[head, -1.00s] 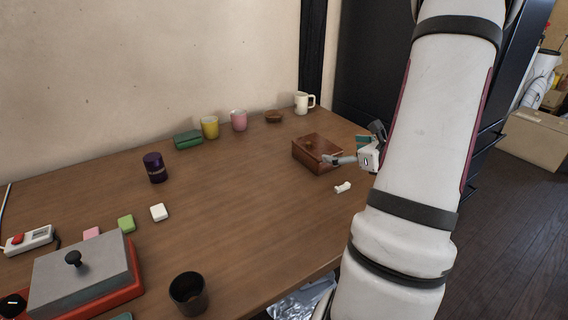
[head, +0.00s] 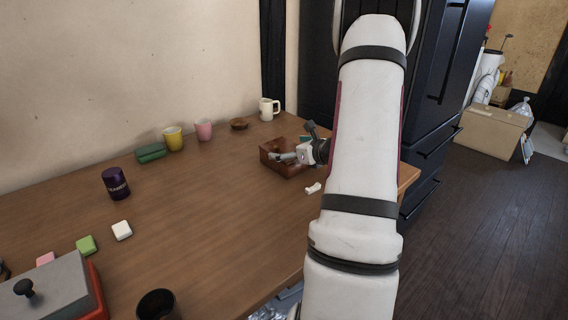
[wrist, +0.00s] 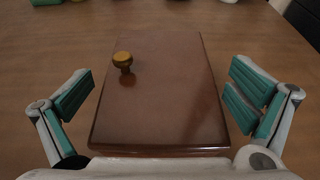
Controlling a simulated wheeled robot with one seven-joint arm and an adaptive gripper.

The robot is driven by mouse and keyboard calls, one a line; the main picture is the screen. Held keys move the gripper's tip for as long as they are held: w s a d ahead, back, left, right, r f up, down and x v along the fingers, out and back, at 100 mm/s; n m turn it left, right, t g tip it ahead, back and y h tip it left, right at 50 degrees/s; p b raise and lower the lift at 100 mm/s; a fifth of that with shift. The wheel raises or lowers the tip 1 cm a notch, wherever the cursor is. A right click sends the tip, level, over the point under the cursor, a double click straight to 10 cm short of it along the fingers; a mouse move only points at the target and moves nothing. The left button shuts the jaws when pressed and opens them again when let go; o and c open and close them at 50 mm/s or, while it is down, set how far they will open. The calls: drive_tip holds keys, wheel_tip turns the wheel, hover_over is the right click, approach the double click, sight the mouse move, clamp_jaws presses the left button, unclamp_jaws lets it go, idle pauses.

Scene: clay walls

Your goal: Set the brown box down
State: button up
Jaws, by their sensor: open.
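The brown box (head: 268,152) rests on the wooden table (head: 200,200), toward its far right part. In the wrist view my gripper (wrist: 163,88) is open, with one teal-padded finger on each side of the box. A gap shows between each finger and the box.
A small white object (head: 313,188) lies in front of the box. A white mug (head: 269,109), brown bowl (head: 239,124), pink cup (head: 203,130), yellow cup (head: 173,139) and green case (head: 151,153) stand along the back. The table's middle is clear.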

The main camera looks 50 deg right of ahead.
drive_tip(key=shift+x, duration=1.05)
drive_tip(key=shift+a+f, duration=0.1)
